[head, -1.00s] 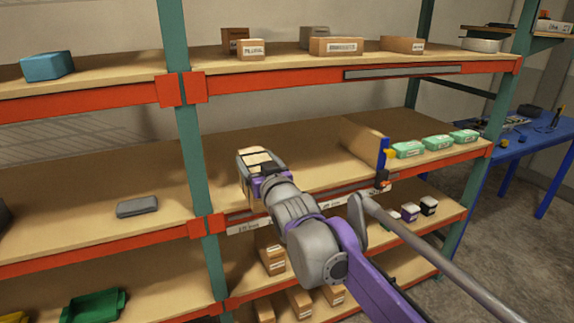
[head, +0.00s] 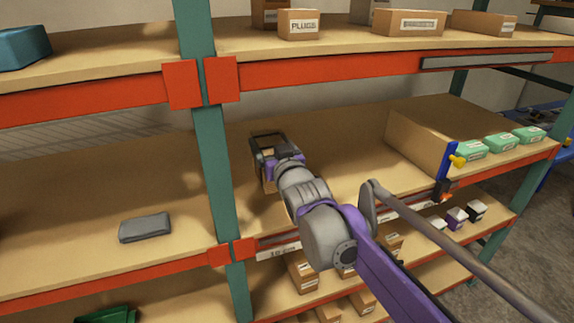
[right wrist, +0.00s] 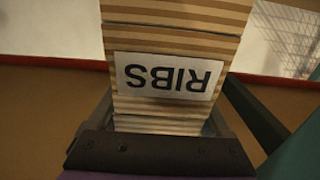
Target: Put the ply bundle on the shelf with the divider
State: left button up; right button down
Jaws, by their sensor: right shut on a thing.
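The ply bundle (right wrist: 178,40) fills the middle of the right wrist view, a striped stack with a white label reading RIBS upside down. My right gripper (head: 270,148) is shut on it, a finger on each side. In the head view, the gripper and arm hide most of the bundle. The gripper is over the middle shelf (head: 345,165) of the right bay, just right of the green upright. I cannot tell whether the bundle touches the boards. The tan divider (head: 416,138) stands on this shelf to the right of the gripper. My left gripper is not in view.
Green packs (head: 502,142) sit right of the divider. The green upright (head: 215,170) stands close left of my gripper. A red beam with boxes (head: 410,22) is above. A grey case (head: 145,227) lies in the left bay. Boards between gripper and divider are clear.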

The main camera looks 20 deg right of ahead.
jog(key=shift+s+f, duration=0.1)
jog(key=shift+f, duration=0.65)
jog(key=shift+f+b, duration=0.4)
jog(key=shift+f, duration=1.85)
jog(key=shift+f, duration=0.2)
grip_release()
